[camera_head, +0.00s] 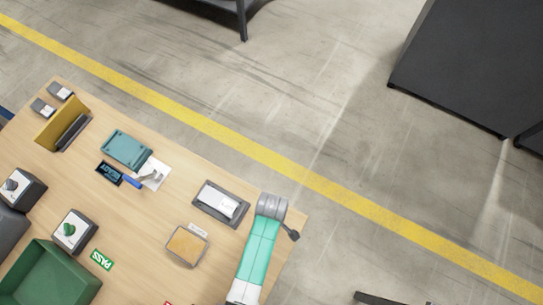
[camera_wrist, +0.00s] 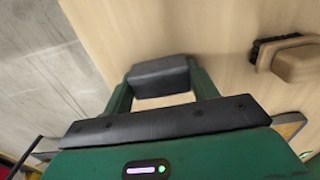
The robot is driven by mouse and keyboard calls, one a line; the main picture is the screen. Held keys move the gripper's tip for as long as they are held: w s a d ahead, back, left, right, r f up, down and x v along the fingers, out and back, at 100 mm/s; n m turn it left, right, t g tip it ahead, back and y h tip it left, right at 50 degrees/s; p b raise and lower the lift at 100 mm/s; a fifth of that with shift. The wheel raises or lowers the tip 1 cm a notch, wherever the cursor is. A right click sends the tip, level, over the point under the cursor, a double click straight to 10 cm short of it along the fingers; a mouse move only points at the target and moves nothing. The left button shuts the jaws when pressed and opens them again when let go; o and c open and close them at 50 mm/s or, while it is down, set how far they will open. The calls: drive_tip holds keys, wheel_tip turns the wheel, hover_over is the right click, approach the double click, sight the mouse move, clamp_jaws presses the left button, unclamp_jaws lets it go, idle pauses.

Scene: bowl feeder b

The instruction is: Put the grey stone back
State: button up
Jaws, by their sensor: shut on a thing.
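My gripper (camera_wrist: 161,74) shows in the wrist view with its two green fingers either side of a dark grey block, the grey stone (camera_wrist: 160,86). It is shut on the stone, which lies crosswise between the fingertips. Pale wooden tabletop shows behind it; I cannot tell how far above the table it is. In the head view my arm reaches over the table's right side, and I cannot make out the fingers or the stone there.
In the head view, a grey tray (camera_head: 206,209) with a white item and a tan pad (camera_head: 187,245) lie left of my arm. A teal box (camera_head: 126,148), a green bin (camera_head: 38,278) and a yellow holder (camera_head: 57,121) stand farther left. A brush-like tan thing (camera_wrist: 293,64) shows in the wrist view.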

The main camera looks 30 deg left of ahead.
drive_tip(key=shift+w+f, duration=0.1)
drive_tip(key=o, duration=0.9)
drive_tip(key=shift+o, duration=0.2)
wheel_tip(320, 180, up, 12)
drive_tip(key=p, duration=0.4)
drive_tip(key=shift+r, duration=0.2)
